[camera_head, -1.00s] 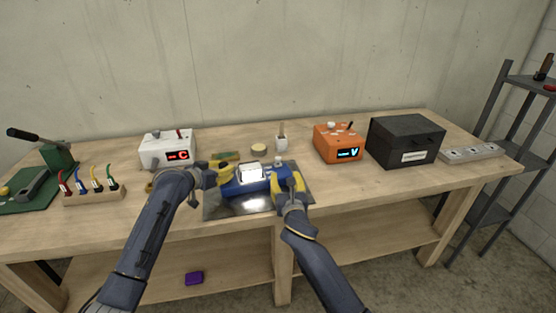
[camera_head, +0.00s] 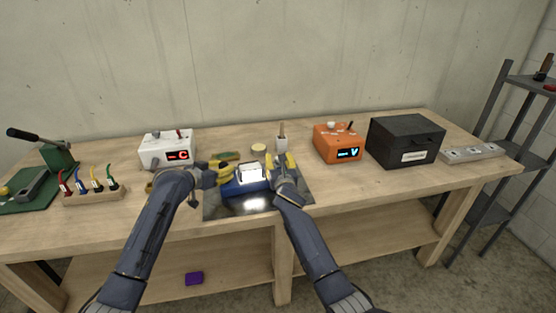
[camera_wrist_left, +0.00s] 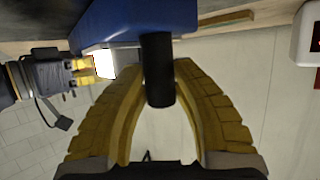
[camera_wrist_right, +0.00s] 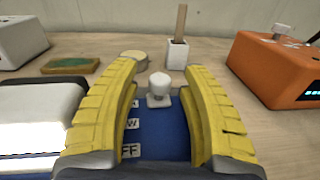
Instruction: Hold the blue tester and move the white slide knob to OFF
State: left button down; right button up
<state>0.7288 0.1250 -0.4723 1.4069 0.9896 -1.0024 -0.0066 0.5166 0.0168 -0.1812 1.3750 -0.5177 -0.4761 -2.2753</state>
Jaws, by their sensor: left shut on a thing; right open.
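The blue tester (camera_head: 244,187) with a bright white screen (camera_head: 251,173) is over the grey metallic mat. My left gripper (camera_head: 226,171) is shut on the tester's black cylindrical handle (camera_wrist_left: 157,70), at its left side. The white slide knob (camera_wrist_right: 159,88) stands at the far end of the tester's blue top in the right wrist view. Labels ending in "W" and "FF" (camera_wrist_right: 131,151) lie nearer the camera, partly covered by a finger. My right gripper (camera_wrist_right: 160,88) is open with one finger on each side of the knob; contact is not clear. In the head view this gripper (camera_head: 286,162) hides the knob.
Behind the tester are a white cup with a brush (camera_head: 282,143), a round tan disc (camera_head: 259,147) and a green-yellow sponge (camera_head: 226,156). A white device (camera_head: 167,150) stands left, an orange device (camera_head: 338,143) and black box (camera_head: 405,141) right. The front right table is clear.

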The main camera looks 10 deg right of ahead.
jog(key=shift+w, duration=0.3)
grip_shut()
dwell(0.4)
jog(key=shift+r, duration=0.1)
